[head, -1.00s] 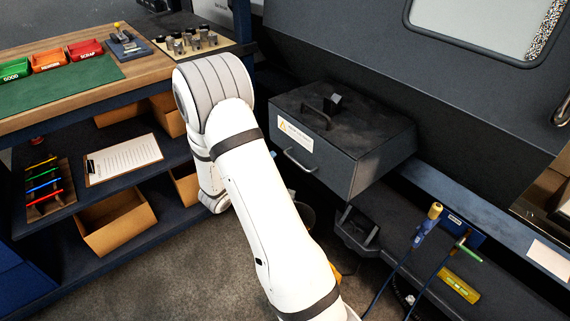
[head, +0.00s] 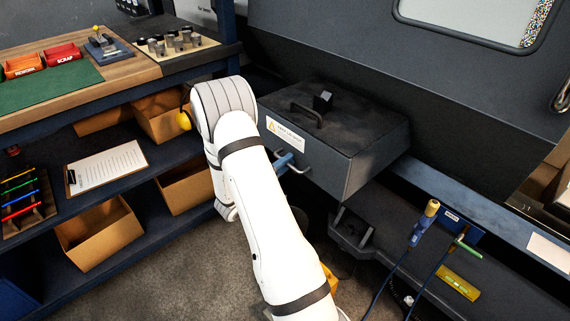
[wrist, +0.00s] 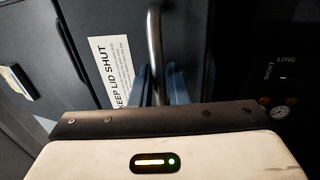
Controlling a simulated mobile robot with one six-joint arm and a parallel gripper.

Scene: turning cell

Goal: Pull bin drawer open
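The bin drawer is a dark grey box front (head: 330,174) with a yellow-and-white warning label, below the machine's sloped panel. Its bar handle (head: 303,171) is on the front face and also runs upright through the wrist view (wrist: 154,40). My gripper (head: 284,163) is at the handle in the head view, largely hidden behind my white arm. In the wrist view its blue fingers (wrist: 162,88) stand on either side of the bar. I cannot tell whether they press on it.
A bench with red trays (head: 62,55) and shelves with cardboard boxes (head: 100,232) stands at the left. A second handle (head: 307,114) and a small black block are on the box top. A ledge with a blue-and-yellow tool (head: 424,222) is at the right.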

